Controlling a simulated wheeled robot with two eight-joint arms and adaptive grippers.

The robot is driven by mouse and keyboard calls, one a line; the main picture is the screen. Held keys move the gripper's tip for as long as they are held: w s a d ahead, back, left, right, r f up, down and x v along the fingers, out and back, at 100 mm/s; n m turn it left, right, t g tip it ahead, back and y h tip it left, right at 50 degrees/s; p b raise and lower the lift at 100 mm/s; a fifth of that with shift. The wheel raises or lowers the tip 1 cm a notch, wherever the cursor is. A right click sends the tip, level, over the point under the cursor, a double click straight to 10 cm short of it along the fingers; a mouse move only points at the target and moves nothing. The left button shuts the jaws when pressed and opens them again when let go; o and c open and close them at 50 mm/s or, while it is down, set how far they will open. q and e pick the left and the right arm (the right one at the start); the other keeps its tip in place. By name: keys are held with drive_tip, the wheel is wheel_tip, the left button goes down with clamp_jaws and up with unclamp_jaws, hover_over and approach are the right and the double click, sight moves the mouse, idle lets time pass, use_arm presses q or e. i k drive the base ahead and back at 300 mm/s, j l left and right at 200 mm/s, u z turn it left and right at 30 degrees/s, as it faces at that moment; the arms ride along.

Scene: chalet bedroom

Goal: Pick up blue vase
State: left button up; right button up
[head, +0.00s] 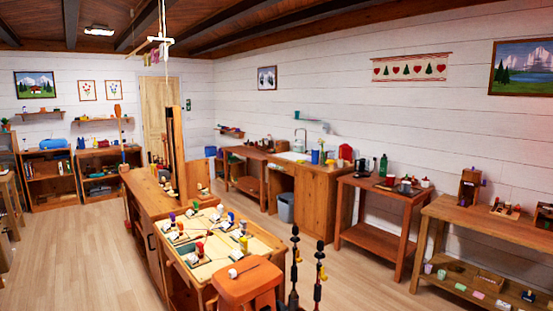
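A small blue upright vessel (315,157), which looks like the blue vase, stands on the wooden counter right of the sink, against the white plank wall. Something thin and green rises just above it. It is small and far off, so its exact shape is hard to tell. Neither of my grippers shows in the head view, and nothing is seen touching the vessel.
A wooden workbench (262,243) with small colourful items and an orange-brown seat-like object (248,280) stand in front. Two dark upright poles (295,268) are beside it. A red container (345,153) stands near the vessel. Side tables line the right wall. Floor (345,282) is open between.

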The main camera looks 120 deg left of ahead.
sight(316, 153)
drive_tip(key=u, duration=3.8)
drive_tip(key=i+z, duration=0.3)
drive_tip(key=z, duration=0.15)
drive_tip(key=i+l+z, duration=0.3)
drive_tip(key=i, duration=0.45)
drive_tip(key=i+j+z, duration=0.1)
drive_tip(key=i+z, duration=0.25)
drive_tip(key=i, duration=0.4)
drive_tip(key=i+j+z, duration=0.3)
drive_tip(key=i, duration=0.45)
drive_tip(key=i+u, duration=0.15)
drive_tip(key=i, duration=0.3)
drive_tip(key=i+l+u, duration=0.15)
drive_tip(key=i, duration=0.3)
drive_tip(key=i+l+u, duration=0.1)
drive_tip(key=i, duration=0.3)
drive_tip(key=i+j+u, duration=0.1)
drive_tip(key=u, duration=0.3)
drive_tip(key=i+u, duration=0.55)
drive_tip(key=u, duration=0.3)
drive_tip(key=i+l+u, duration=0.15)
drive_tip(key=u, duration=0.25)
drive_tip(key=i+j+u, duration=0.1)
drive_tip(key=i+u, duration=0.65)
drive_tip(key=i+z, duration=0.15)
drive_tip(key=i, duration=0.45)
drive_tip(key=i+z, duration=0.2)
drive_tip(key=i, duration=0.45)
drive_tip(key=i+j+z, duration=0.15)
drive_tip(key=i, duration=0.45)
